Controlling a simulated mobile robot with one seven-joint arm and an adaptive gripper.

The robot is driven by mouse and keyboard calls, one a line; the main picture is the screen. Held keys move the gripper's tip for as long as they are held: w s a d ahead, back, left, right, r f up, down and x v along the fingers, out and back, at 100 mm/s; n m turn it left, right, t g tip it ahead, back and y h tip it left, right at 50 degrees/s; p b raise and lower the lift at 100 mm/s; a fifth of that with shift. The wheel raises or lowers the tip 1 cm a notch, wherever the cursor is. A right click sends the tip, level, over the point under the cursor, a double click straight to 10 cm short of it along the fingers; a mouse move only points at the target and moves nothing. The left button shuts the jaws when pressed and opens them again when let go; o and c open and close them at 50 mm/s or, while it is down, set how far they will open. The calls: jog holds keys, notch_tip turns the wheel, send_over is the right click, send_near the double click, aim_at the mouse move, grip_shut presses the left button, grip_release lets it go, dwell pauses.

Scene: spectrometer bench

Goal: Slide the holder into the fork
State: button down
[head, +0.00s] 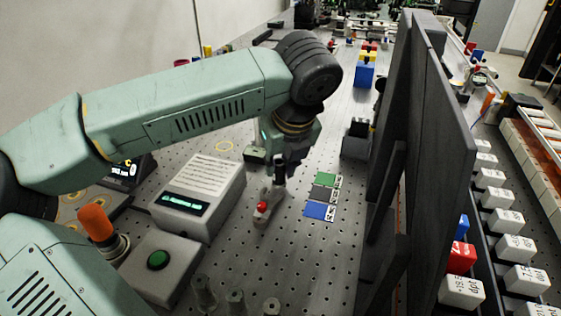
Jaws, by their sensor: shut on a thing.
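My gripper (279,183) points down over the perforated bench, left of the coloured cards. It is shut on a small grey piece with a red end, which looks like the holder (266,206). The piece is close to the bench top; I cannot tell whether it touches. The fingers and my wrist hide part of it. No fork can be made out for certain. A dark block with an upright part (356,138) stands to the right, beyond the cards.
Green, black and blue cards (319,211) lie right of my gripper. A box with a green display (199,197) and a green-button box (160,265) stand left. A tall dark panel (425,150) bounds the right. Glass vials (236,302) stand in front. Bare bench (300,265) lies between.

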jog(key=shift+s+a+b, duration=0.2)
jog(key=shift+s+b, duration=0.05)
jog(key=shift+s, duration=0.55)
jog(key=shift+s+a+b, duration=0.25)
jog(key=shift+s+b, duration=0.05)
jog(key=shift+s, duration=0.5)
jog(key=shift+s+a+b, duration=0.2)
jog(key=shift+s+b, duration=0.05)
jog(key=shift+s, duration=0.55)
jog(key=c, duration=1.3)
grip_release()
jog(key=shift+c, duration=0.2)
